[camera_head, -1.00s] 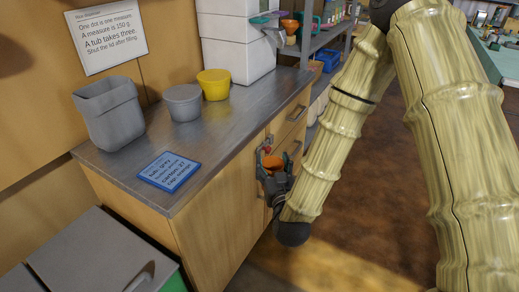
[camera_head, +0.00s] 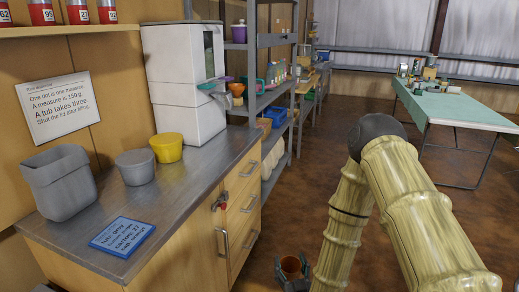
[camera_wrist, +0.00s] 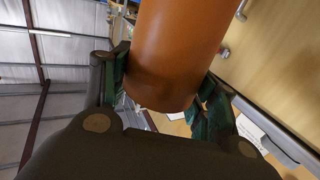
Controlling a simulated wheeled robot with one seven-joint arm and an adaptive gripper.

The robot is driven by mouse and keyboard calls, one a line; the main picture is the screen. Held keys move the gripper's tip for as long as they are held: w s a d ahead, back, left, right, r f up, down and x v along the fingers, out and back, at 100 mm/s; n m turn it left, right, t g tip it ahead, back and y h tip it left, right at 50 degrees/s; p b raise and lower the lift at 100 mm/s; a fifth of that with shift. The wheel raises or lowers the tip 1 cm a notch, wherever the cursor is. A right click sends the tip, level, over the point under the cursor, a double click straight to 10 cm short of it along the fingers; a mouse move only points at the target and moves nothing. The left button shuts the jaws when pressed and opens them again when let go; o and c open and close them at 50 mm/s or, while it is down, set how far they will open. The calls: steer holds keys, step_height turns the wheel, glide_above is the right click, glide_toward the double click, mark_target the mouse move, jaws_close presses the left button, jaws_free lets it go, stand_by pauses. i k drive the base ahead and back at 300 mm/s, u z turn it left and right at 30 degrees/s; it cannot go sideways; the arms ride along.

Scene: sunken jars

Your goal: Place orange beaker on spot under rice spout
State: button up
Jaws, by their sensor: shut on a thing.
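My gripper (camera_head: 292,272) is shut on the orange beaker (camera_head: 290,264), low in the head view, out in front of the cabinet drawers and below the counter top. In the wrist view the beaker (camera_wrist: 178,45) fills the space between the green finger pads of my gripper (camera_wrist: 160,95). No marked spot shows under the spout in the head view.
The metal counter (camera_head: 170,190) carries a grey bin (camera_head: 62,182), a grey tub (camera_head: 135,168), a yellow tub (camera_head: 166,147) and a blue card (camera_head: 122,236). Shelves (camera_head: 262,100) stand beyond the dispenser. A table with a green cloth (camera_head: 450,107) is at the right. The brown floor between is open.

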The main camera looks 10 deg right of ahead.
mark_target(230, 138)
steer(key=z, duration=0.35)
steer(key=k, duration=0.4)
steer(key=z, duration=0.85)
steer(key=i, duration=1.15)
steer(key=u, duration=0.75)
steer(key=i, duration=0.75)
steer(key=u, duration=0.8)
